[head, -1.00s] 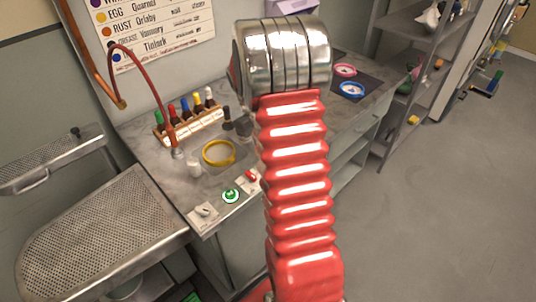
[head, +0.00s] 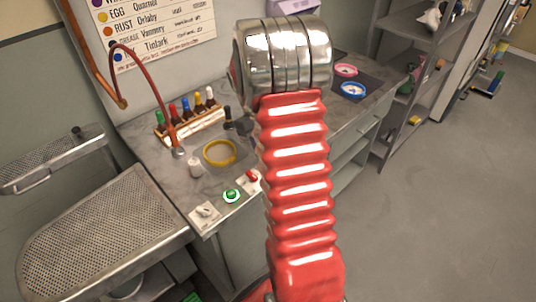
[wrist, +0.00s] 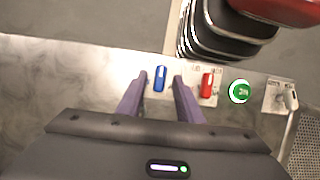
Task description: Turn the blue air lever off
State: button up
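The blue air lever (wrist: 160,78) shows in the wrist view on a pale plate near the bench edge. It lies lengthwise along the fingers' direction. My gripper (wrist: 161,80) is open, with one purple finger on each side of the blue lever. Small gaps show between lever and fingers; I cannot tell how high the tips are above the plate. In the head view my red-sleeved arm hides the blue lever and the gripper.
A red lever (wrist: 207,84) sits just right of the right finger, then a green button (wrist: 239,91) and a white switch (wrist: 283,96). In the head view, a yellow ring (head: 220,153) and a bottle rack (head: 190,128) stand on the bench (head: 150,148).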

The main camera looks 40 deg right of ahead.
jog(key=shift+r, duration=0.1)
jog(key=v, duration=1.3)
jog(key=shift+w+r, duration=0.2)
